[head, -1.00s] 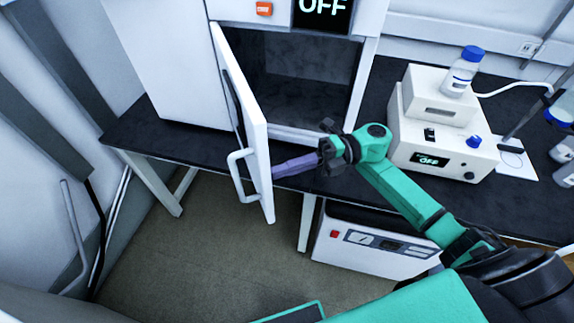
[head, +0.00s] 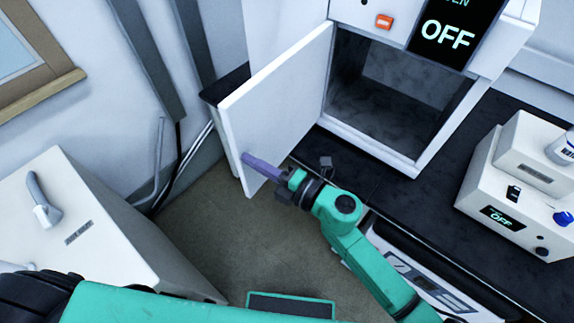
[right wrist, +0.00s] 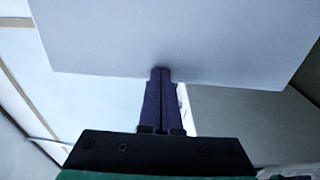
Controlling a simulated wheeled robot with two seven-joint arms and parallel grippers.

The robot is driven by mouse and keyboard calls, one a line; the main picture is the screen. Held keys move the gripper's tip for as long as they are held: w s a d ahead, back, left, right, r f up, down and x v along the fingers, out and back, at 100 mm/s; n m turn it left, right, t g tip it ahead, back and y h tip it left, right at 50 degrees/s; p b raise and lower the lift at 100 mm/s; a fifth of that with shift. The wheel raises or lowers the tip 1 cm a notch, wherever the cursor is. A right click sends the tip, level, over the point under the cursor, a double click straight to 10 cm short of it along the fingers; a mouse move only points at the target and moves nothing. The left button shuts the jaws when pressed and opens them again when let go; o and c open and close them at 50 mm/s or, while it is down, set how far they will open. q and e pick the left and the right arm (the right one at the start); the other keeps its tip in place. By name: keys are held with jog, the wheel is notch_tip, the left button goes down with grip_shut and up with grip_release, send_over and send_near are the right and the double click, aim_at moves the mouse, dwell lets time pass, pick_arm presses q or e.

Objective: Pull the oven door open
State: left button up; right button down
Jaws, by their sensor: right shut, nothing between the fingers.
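The white oven (head: 405,162) stands on the dark bench, and its dark chamber is exposed and looks empty. Its white door (head: 275,95) is swung wide open to the left, with its inner face towards me. The door handle is hidden behind the door. My right gripper (head: 248,159) is shut and empty, its purple fingers pointing left at the lower part of the door's inner face. In the right wrist view the shut fingertips (right wrist: 161,72) meet the lower edge of the white door panel (right wrist: 170,35); they look in contact with it. My left gripper is out of view.
A white cabinet (head: 110,260) with a grey handle stands at the lower left. A white instrument (head: 515,190) reading OFF sits on the bench (head: 350,165) right of the oven. Grey floor lies open below the door. A display (head: 447,35) on the oven reads OFF.

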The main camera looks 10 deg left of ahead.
aim_at(240, 155)
jog(key=shift+x, duration=2)
jog(key=shift+d, duration=0.1)
